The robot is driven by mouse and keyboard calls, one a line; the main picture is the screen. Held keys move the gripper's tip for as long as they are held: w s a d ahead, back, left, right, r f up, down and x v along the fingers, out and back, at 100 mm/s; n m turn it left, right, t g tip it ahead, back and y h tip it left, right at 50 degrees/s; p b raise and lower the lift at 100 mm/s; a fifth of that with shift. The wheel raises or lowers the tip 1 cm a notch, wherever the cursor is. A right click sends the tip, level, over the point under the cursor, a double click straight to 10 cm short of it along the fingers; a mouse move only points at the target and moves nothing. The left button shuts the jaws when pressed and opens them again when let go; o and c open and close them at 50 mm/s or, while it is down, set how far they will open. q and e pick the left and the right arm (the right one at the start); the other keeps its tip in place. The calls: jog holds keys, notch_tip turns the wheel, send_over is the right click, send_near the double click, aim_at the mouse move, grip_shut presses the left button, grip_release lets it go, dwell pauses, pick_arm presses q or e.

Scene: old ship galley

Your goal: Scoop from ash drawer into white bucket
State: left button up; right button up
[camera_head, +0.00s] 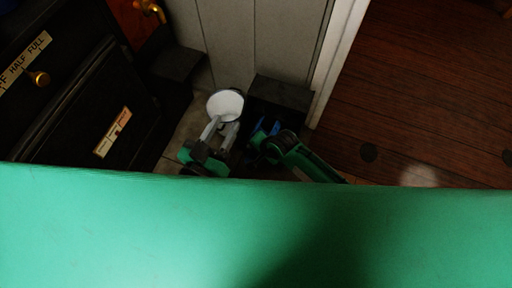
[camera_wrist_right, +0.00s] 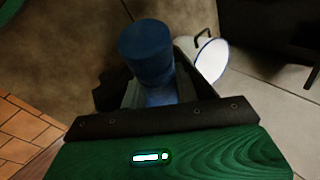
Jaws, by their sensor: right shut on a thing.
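The white bucket (camera_head: 226,101) stands on the floor by the pale panelled wall; its blue rim and dark handle show in the right wrist view (camera_wrist_right: 209,60). My left gripper (camera_head: 224,124) is at the bucket's near side, its two pale fingers apart with nothing clearly between them. I cannot tell whether they touch the bucket. My right gripper (camera_head: 262,130) is just right of the bucket, shut on a blue cylindrical handle (camera_wrist_right: 146,50). What is on the handle's far end is hidden. I cannot make out the ash drawer for certain.
A black stove front (camera_head: 75,125) with labels and a brass knob (camera_head: 39,78) fills the left. A black box (camera_head: 282,93) stands behind my right gripper, against a white door post (camera_head: 340,55). Wooden floor (camera_head: 430,90) lies open to the right.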

aim_at(254, 153)
jog(key=shift+s+r, duration=0.1)
jog(key=shift+r, duration=0.1)
jog(key=shift+s+r+p, duration=0.1)
jog(key=shift+p, duration=0.25)
jog(key=shift+s+a+r+p, duration=0.2)
jog(key=shift+s+r+p, duration=0.15)
jog(key=shift+p, duration=0.25)
jog(key=shift+s+a+r+p, duration=0.15)
jog(key=shift+s+r+p, duration=0.25)
jog(key=shift+p, duration=0.3)
pick_arm(q)
jog(key=s+a+f+g+y, duration=0.2)
jog(key=s+f+g, duration=0.1)
jog(key=f+g, duration=0.3)
jog(key=shift+s+f+g, duration=0.25)
jog(key=shift+g, duration=0.05)
pick_arm(e)
jog(key=shift+s, duration=0.2)
